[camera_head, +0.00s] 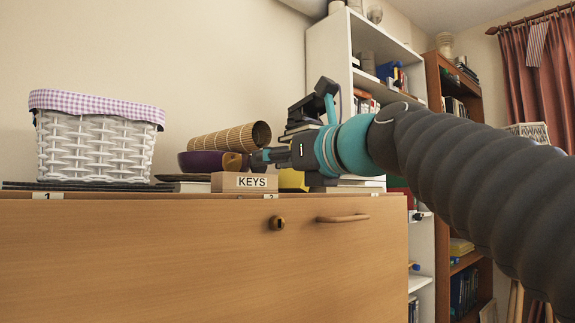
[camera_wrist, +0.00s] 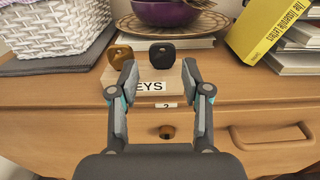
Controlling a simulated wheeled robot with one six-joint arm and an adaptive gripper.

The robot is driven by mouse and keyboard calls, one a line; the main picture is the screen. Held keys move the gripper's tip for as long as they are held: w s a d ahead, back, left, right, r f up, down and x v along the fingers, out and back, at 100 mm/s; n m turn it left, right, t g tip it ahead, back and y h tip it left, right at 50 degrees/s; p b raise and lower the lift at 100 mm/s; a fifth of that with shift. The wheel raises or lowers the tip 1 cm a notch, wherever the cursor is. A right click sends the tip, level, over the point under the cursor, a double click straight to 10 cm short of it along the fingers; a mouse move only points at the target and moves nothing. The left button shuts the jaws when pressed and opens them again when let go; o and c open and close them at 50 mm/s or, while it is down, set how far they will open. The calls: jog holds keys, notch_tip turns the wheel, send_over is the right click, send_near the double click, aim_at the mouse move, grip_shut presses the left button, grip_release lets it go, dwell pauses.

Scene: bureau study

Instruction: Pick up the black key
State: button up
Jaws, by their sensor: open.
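The black key (camera_wrist: 162,54) stands with its rounded head up in the wooden block marked KEYS (camera_wrist: 150,78), in the wrist view. A brass-coloured key (camera_wrist: 119,55) stands to its left in the same block. My gripper (camera_wrist: 159,74) is open and empty, with its fingertips apart on the near side of the black key, one toward each side of it. In the head view my gripper (camera_head: 262,158) is at the block (camera_head: 244,182), close above its right part. The brass key (camera_head: 233,161) shows there, but I cannot make out the black key.
A white wicker basket (camera_head: 98,140) stands left on the cabinet top. A purple bowl (camera_head: 200,161) and a woven cylinder (camera_head: 230,138) are behind the block. A yellow book (camera_wrist: 268,30) and stacked books are to the right. The drawer front (camera_head: 150,260) has a keyhole (camera_head: 277,223) and handle.

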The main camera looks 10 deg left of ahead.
aim_at(259, 172)
jog(key=shift+p+x, duration=0.35)
jog(key=shift+x, duration=2.9)
jog(key=shift+w+d, duration=0.1)
jog(key=shift+d, duration=0.05)
jog(key=shift+c, duration=0.3)
jog(key=c, duration=0.6)
